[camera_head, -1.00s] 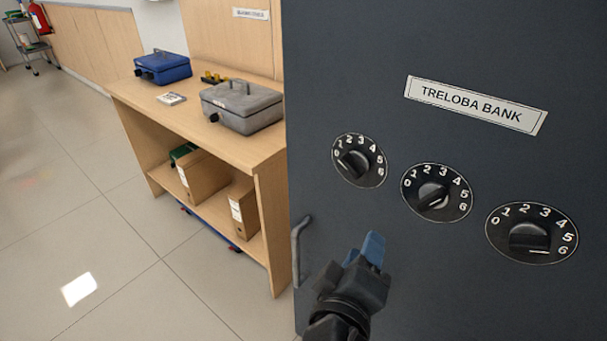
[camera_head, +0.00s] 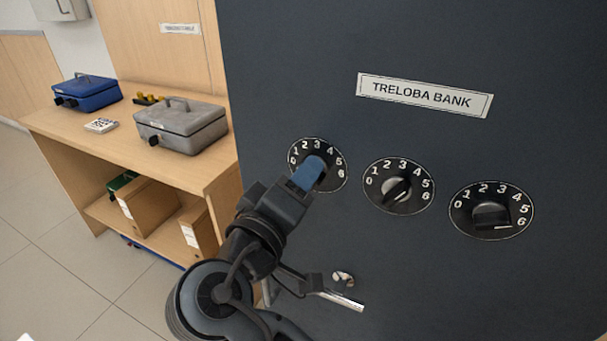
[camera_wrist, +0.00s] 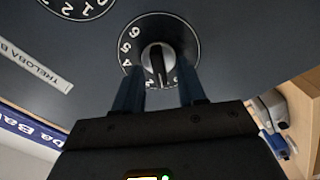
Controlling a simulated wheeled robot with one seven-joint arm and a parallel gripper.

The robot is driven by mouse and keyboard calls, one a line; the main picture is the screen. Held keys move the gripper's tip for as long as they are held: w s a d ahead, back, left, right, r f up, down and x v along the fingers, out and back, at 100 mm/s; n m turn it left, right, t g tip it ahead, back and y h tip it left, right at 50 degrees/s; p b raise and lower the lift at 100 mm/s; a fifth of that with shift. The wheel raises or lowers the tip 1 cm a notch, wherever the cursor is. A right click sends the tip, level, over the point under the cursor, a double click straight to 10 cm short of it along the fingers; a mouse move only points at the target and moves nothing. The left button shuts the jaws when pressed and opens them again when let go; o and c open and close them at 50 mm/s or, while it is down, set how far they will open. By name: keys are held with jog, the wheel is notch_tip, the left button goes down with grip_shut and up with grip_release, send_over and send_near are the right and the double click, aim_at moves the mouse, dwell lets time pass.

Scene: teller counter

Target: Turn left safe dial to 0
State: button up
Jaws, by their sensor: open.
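The dark grey safe (camera_head: 430,280) has three black dials with white numbers. The left dial (camera_head: 341,181) is partly hidden by my gripper in the head view. It also shows in the wrist view (camera_wrist: 178,27), its knob (camera_wrist: 157,57) pointing toward the bottom of that picture; I cannot tell which number it points to. My gripper (camera_head: 312,170) is in front of the left dial; its two blue fingers (camera_wrist: 160,88) are apart, one on each side just below the knob in the wrist view. Whether they touch the dial is unclear. The middle dial (camera_head: 399,186) and right dial (camera_head: 491,211) are uncovered.
A label reading TRELOBA BANK (camera_head: 425,95) is above the dials. A metal lever (camera_head: 340,300) shows below my gripper. At left, a wooden counter (camera_head: 60,126) bears a grey cash box (camera_head: 180,126) and a blue one (camera_head: 87,92), with binders on the shelf below.

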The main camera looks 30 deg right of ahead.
jog(key=shift+w+d, duration=0.25)
jog(key=shift+d, duration=0.2)
grip_shut()
